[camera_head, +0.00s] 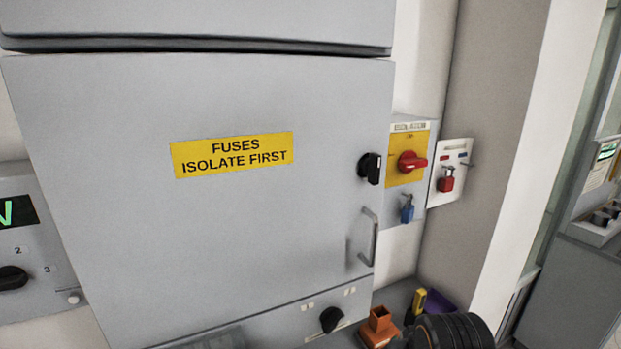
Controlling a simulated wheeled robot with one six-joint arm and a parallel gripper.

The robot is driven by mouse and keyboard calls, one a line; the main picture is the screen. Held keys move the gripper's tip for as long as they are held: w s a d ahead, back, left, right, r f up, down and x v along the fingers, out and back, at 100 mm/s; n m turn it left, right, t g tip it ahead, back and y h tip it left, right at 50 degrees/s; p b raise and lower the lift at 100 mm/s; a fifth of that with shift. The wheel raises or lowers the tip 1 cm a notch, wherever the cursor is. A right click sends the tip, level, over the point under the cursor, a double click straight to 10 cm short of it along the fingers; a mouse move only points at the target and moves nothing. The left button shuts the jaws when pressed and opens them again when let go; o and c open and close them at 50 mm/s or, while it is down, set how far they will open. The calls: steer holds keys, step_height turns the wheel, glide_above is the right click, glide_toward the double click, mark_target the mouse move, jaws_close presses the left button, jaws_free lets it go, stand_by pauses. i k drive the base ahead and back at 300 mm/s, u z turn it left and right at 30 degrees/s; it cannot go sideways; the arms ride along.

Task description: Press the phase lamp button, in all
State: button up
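A small pale round button (73,297) sits at the lower right of a grey panel (30,265) at the left edge. I cannot read a label on it, so I cannot tell whether it is the phase lamp button. The panel also has a dark display (18,212) with a green character and a black selector knob (12,278) near the marks 2 and 3. The left part of the panel is cut off. My gripper is not in view.
A closed grey fuse cabinet (200,240) with a handle (369,238) fills the middle. A red rotary switch (411,161) and padlocks are right of it. An orange block (379,326) and a black ribbed thing (455,333) are at the bottom.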

mark_target(75, 298)
steer(key=u, duration=2.05)
